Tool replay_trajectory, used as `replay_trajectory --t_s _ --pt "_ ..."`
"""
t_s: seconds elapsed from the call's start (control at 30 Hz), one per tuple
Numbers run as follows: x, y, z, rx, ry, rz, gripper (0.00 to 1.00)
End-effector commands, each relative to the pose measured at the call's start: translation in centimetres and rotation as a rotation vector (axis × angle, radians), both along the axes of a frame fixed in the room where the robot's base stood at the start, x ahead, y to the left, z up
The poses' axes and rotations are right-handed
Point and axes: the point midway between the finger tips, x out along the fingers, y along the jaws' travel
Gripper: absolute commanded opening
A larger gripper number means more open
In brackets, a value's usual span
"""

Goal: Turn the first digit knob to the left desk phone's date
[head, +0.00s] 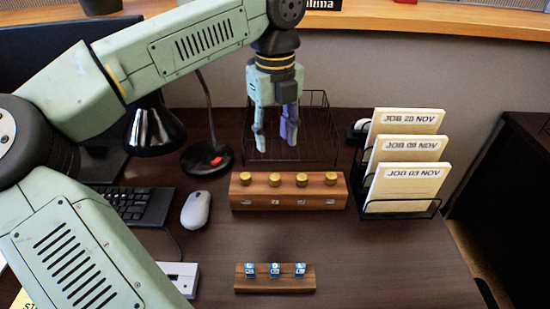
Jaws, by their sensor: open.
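A wooden block (238,196) stands mid-desk with a row of several gold knobs along its top. The leftmost knob (246,178) is at the block's left end. Small windows show on the block's front under the knobs, too small to read. My gripper (275,145) points down, open and empty, above and behind the block, apart from the knobs, with the wire basket behind it. I cannot make out a desk phone or its date. A pale grey device (181,272) at the lower left is partly hidden by my arm, and I cannot tell what it is.
A wire basket (325,125) stands at the back. A black rack (425,212) at right holds cards reading JOB 20 NOV, JOB 09 NOV and JOB 03 NOV. A small block (305,284) with three blue cubes is in front. A lamp (207,158), mouse (195,210) and keyboard (145,207) are left.

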Motion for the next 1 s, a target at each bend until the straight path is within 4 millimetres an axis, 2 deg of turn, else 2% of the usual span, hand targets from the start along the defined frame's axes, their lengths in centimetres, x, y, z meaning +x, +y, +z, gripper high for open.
replay_trajectory --t_s 0.53,0.7,1.0 --pt "0.0 0.0 -8.9 -0.004 0.002 -0.001 0.4" --pt "0.0 0.0 -10.2 -0.002 0.001 -0.002 0.4" --pt "0.0 0.0 -10.4 -0.002 0.0 -0.002 0.4"
